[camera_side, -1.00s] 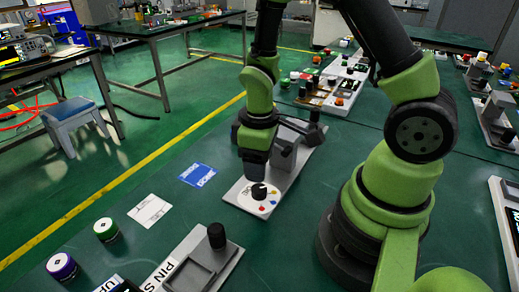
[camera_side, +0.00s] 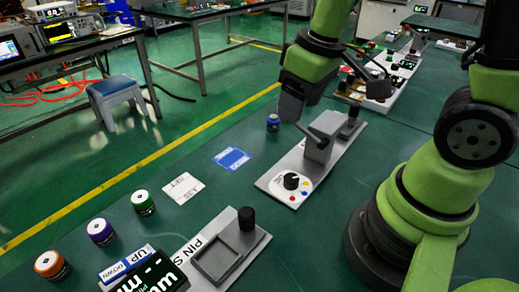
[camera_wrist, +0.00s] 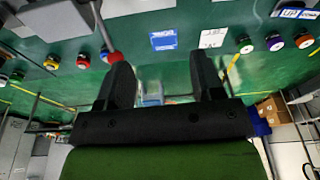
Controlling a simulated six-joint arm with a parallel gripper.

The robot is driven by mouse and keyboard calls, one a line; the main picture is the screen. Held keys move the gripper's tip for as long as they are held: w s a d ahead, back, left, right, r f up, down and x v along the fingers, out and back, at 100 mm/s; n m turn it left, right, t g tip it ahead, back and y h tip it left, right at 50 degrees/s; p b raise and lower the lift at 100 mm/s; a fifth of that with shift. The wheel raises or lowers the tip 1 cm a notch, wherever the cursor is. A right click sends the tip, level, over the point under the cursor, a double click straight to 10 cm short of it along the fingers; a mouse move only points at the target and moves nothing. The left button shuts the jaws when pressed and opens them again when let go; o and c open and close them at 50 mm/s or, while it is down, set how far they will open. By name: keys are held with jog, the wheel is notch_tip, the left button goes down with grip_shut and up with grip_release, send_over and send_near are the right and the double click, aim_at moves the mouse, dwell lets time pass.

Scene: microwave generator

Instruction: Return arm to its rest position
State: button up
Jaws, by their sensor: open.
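My gripper (camera_side: 291,104) is raised above the table, behind the grey station with the round white dial plate (camera_side: 278,190). The wrist view shows its two dark fingers (camera_wrist: 163,78) apart, with nothing between them. The dial's black knob (camera_side: 291,181) is uncovered and clear of my gripper. A lever with a red knob (camera_wrist: 114,57) shows near the left finger in the wrist view; I cannot tell whether they touch.
A blue-topped jar (camera_side: 273,122), a blue card (camera_side: 232,158) and a white card (camera_side: 183,188) lie left of the dial station. Green (camera_side: 143,202), purple (camera_side: 101,231) and orange (camera_side: 50,264) jars stand nearer. A grey PIN station (camera_side: 230,250) is in front.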

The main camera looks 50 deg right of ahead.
jog(key=s+a+r+m+t+y, duration=0.1)
jog(key=s+a+r+m+t, duration=0.2)
jog(key=s+r, duration=0.5)
notch_tip(320, 180, up, 3)
jog(key=shift+r+m+t+y, duration=0.15)
jog(key=shift+m+t+y, duration=0.15)
jog(key=shift+m+t, duration=0.55)
